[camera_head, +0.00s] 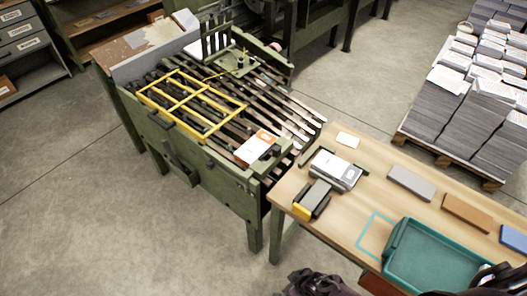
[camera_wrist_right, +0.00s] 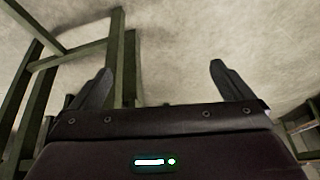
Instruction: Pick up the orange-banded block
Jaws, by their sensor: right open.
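A pale block with an orange band (camera_head: 256,147) lies on the near right end of the slatted bed of the green machine (camera_head: 224,184), close to the wooden table. No gripper is near it in the head view. My right gripper (camera_wrist_right: 162,82) is open and empty in the right wrist view, its two dark fingers wide apart above floor and green legs. A dark part of mine (camera_head: 318,285), perhaps the left gripper, shows at the bottom edge of the head view. Its fingers cannot be made out.
The wooden table (camera_head: 350,205) holds a grey-white stack (camera_head: 336,170), a black and yellow device (camera_head: 312,199), a grey block (camera_head: 411,183), a brown block (camera_head: 467,212), a blue block (camera_head: 514,239) and a teal tray (camera_head: 398,243). A yellow frame (camera_head: 192,102) lies on the machine.

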